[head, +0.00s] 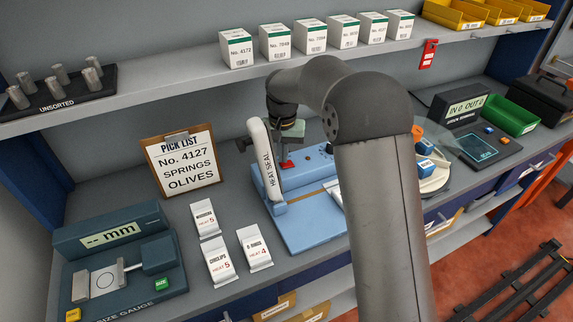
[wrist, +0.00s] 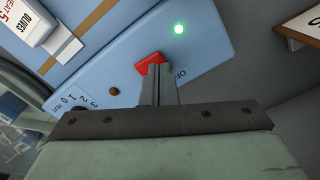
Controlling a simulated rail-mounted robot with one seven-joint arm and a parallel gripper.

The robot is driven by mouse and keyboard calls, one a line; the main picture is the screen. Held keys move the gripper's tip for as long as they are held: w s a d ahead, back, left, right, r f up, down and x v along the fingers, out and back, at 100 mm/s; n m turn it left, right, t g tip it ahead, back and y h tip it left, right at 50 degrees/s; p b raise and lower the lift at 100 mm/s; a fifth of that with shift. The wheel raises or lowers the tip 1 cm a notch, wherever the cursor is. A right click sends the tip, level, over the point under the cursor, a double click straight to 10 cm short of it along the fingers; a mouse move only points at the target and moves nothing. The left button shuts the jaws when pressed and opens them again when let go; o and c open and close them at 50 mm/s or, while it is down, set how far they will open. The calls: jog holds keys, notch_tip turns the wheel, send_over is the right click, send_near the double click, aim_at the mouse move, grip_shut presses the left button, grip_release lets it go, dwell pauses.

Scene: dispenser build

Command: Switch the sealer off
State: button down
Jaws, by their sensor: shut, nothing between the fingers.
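The sealer (head: 303,225) is a light blue machine with a white lever marked HEAT SEAL, standing mid-bench in the head view. Its red rocker switch (wrist: 149,61) shows in the wrist view, with the OFF label (wrist: 182,73) to its right. A green lamp (wrist: 179,29) on the sealer is lit. My gripper (wrist: 157,75) is shut and empty, its fingertips at the lower edge of the red switch and covering part of it. I cannot tell whether they press on it. In the head view the red switch (head: 287,164) shows just below my gripper.
The sealer's dial numbers (wrist: 75,103) and a brown knob (wrist: 114,91) lie left of the fingers. The pick list (head: 180,162) stands left of the sealer. A shelf (head: 190,82) with white boxes runs behind.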

jog(key=shift+f+b, duration=0.45)
jog(key=shift+f, duration=0.3)
dwell(0.3)
jog(key=shift+r+p, duration=2.5)
jog(key=shift+r, duration=1.1)
jog(key=s+d+r, duration=0.3)
jog(key=s+d, duration=0.3)
jog(key=s, duration=0.3)
jog(key=s+d+r, duration=0.4)
jog(key=s+d, duration=0.2)
jog(key=s, duration=0.3)
jog(key=s+d+f, duration=0.2)
jog(key=s, duration=0.6)
jog(key=s+d+f+t, duration=0.1)
jog(key=s+d+f, duration=0.1)
jog(key=s, duration=0.6)
jog(key=shift+d+f+n+b, duration=0.15)
jog(key=shift+d+n+b, duration=0.15)
jog(key=shift+d, duration=0.3)
